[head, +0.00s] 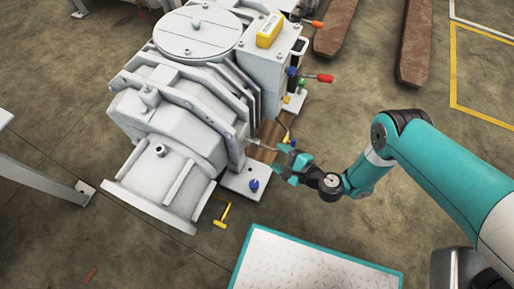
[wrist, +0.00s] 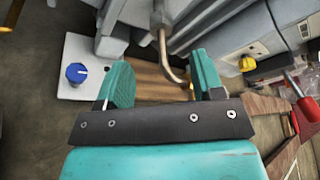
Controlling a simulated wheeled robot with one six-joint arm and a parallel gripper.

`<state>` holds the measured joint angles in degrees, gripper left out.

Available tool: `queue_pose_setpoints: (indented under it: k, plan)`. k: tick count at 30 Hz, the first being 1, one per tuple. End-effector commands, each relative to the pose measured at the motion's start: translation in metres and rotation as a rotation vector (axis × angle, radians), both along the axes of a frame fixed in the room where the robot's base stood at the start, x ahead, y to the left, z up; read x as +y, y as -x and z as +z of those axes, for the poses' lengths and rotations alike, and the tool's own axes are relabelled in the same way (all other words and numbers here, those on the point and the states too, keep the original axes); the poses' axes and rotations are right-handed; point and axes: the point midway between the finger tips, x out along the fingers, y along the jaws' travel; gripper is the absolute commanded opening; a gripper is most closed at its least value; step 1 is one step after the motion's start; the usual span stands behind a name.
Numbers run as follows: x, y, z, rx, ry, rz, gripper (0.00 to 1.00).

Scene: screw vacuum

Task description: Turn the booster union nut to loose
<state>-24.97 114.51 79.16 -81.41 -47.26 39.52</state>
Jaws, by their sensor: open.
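A grey metal nut (wrist: 158,20), which looks like the booster union nut, sits on a thin bent pipe (wrist: 165,58) at the top middle of the wrist view. The pipe runs down from it and curves right. In the head view the pipe (head: 262,146) shows small at the pump's right side; the nut is too small to tell there. My gripper (wrist: 162,72) is open, with its two teal fingers apart and nothing clamped between them. The pipe shows between the fingers in the picture, and the nut lies beyond their tips. My gripper (head: 284,160) is beside the pump's lower right side.
The large grey vacuum pump (head: 165,125) fills the left middle. A blue knob (wrist: 76,73) stands on a white plate left of my gripper. A red handle (wrist: 303,115) is at the right. A yellow crank (head: 222,212) and a teal-edged platform (head: 310,265) are nearer.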

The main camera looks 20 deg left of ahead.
Motion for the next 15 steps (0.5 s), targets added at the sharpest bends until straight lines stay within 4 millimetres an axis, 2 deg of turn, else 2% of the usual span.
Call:
queue_pose_setpoints:
  k: [1, 2, 15]
  plan:
    - [0.011, -0.003, -0.01, -0.005, -0.003, 0.006, 0.61]
    - [0.016, -0.005, -0.011, -0.005, -0.003, 0.005, 0.61]
    - [0.032, -0.015, -0.017, -0.002, -0.003, 0.001, 0.61]
